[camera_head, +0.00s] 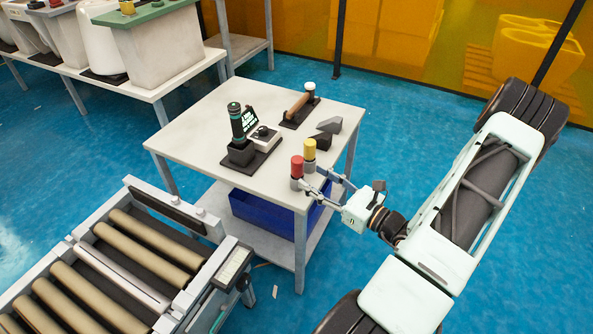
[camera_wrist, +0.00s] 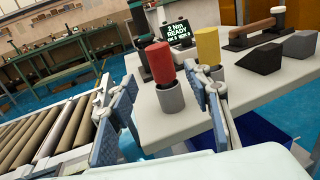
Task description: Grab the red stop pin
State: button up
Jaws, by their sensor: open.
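The red stop pin (camera_head: 297,166) stands upright in a grey cylindrical holder near the front right corner of the white table (camera_head: 205,135).
A black tool with a display (camera_head: 242,125) stands on the table, with a wooden-handled tool (camera_head: 297,106) and dark wedge blocks (camera_head: 327,130) behind. A blue bin (camera_head: 262,212) sits on the lower shelf. A roller conveyor (camera_head: 120,265) stands at the left.

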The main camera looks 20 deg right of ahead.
aim_at(302, 171)
jog(key=x, duration=0.2)
jog(key=b+x, duration=0.1)
jog(key=x, duration=0.3)
jog(key=shift+w+f, duration=0.1)
jog(key=shift+f, duration=0.2)
jog(key=shift+w+a+r, duration=0.1)
jog(key=shift+w, duration=0.3)
grip_shut()
